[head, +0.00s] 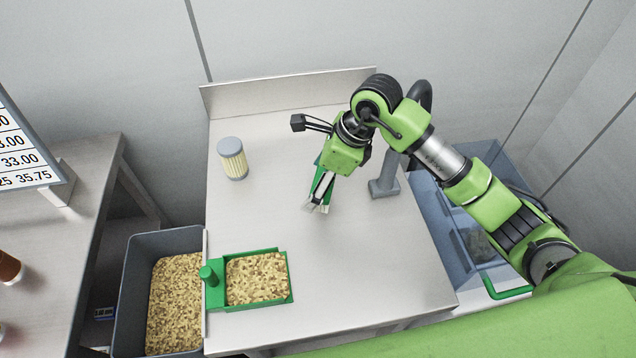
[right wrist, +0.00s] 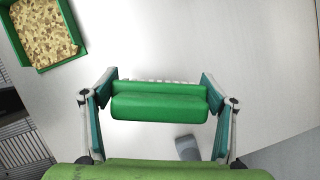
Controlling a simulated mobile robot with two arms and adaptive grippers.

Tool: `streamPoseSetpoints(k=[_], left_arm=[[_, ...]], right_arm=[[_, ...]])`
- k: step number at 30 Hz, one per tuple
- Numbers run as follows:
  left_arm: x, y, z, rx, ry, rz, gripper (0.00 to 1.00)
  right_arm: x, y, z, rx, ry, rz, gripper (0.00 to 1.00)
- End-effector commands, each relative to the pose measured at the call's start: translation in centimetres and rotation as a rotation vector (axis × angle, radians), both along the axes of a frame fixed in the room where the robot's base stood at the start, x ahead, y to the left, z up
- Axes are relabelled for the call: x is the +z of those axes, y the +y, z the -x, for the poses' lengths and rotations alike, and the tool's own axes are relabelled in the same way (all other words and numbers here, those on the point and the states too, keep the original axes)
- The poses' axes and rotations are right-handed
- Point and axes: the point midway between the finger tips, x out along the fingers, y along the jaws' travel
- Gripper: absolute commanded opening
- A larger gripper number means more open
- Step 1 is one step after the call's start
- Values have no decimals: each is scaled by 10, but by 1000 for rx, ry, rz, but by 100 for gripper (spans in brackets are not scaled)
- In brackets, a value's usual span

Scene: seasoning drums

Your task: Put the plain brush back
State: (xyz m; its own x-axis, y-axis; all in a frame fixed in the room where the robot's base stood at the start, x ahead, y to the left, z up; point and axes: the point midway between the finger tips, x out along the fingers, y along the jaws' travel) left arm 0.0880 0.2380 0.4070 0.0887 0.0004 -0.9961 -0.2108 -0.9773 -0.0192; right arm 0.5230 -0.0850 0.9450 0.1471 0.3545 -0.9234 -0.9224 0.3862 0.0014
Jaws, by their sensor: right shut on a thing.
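My right gripper (head: 322,192) is over the middle of the steel table, shut on a green brush. In the right wrist view, the green brush (right wrist: 160,104) lies crosswise between the two fingers, with a row of pale bristles showing at its far edge. In the head view, the gripper hides most of it; whether the bristles touch the table I cannot tell. A grey post on a flat base (head: 384,188) stands just right of the gripper. My left gripper is not in view.
A ribbed cream cylinder with a grey top (head: 232,158) stands at the table's back left. A green scoop tray of flakes (head: 288,286) lies at the front left, beside a dark bin (head: 130,290) of flakes. A blue-grey container (head: 455,245) is to the right. The table's front right is clear.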

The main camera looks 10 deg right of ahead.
Motion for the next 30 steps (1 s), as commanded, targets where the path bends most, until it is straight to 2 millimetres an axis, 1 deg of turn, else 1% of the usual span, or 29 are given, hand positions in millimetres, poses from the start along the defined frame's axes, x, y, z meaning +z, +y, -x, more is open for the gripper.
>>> streamPoseSetpoints(k=[1, 5, 7, 9, 12, 15, 22, 26, 27, 28, 30], left_arm=[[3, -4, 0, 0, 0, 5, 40], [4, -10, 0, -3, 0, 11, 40], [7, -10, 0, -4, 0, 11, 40], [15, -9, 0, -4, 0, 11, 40], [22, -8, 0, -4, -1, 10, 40], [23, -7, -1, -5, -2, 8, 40], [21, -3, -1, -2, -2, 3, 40], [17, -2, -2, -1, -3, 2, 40], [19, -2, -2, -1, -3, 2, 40], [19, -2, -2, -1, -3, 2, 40], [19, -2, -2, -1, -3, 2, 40]], right_arm=[[-3, -1, -4, -1, 2, -2, 58], [-12, -4, -10, 0, 0, -2, 58], [-18, -7, -13, -2, 3, 0, 58], [-26, -6, -13, -1, 5, -2, 58], [-39, -6, -13, -1, 4, -3, 58], [-47, -6, -13, -1, 0, -2, 58], [-48, -6, -14, 1, -1, -2, 58], [-53, -7, -14, 1, -2, -1, 58], [-51, -6, -14, 1, -2, -1, 88], [-51, -7, -14, 1, -1, -2, 95], [-51, -6, -14, 0, 0, -1, 95]])
